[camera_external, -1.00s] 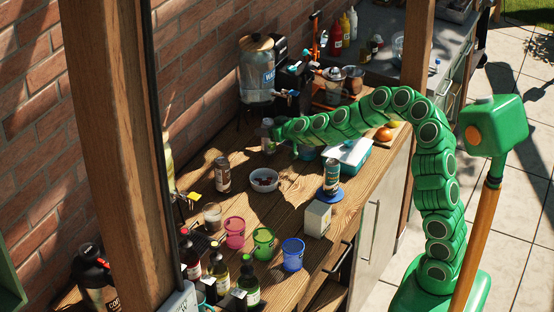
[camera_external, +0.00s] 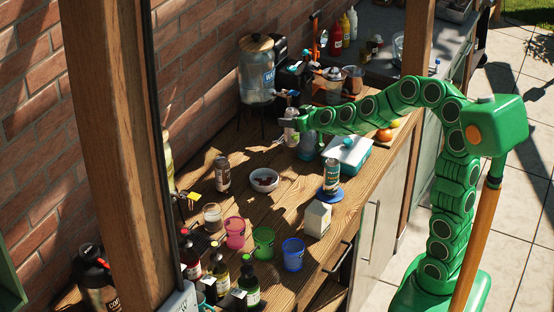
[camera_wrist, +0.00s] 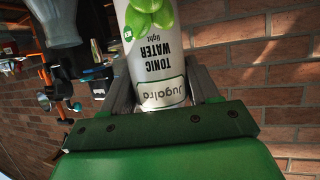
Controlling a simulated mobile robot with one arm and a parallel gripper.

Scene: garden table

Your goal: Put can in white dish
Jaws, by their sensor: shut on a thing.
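My gripper (camera_external: 297,122) is shut on a white and green tonic water can (camera_external: 290,130). The can is held above the back part of the wooden table. In the wrist view, the can (camera_wrist: 155,65) sits between the two grey fingers, its label upside down in the picture. The white dish (camera_external: 264,188) is a small round bowl on the table, in front of and left of the can in the external view. Small dark red items lie in it. The dish does not show in the wrist view.
A dark can (camera_external: 222,172) stands left of the dish, and another can (camera_external: 331,177) stands on a blue coaster to the right. Coloured cups (camera_external: 263,243) and bottles are in front. A glass dispenser (camera_external: 257,75) stands behind. Bare wood surrounds the dish.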

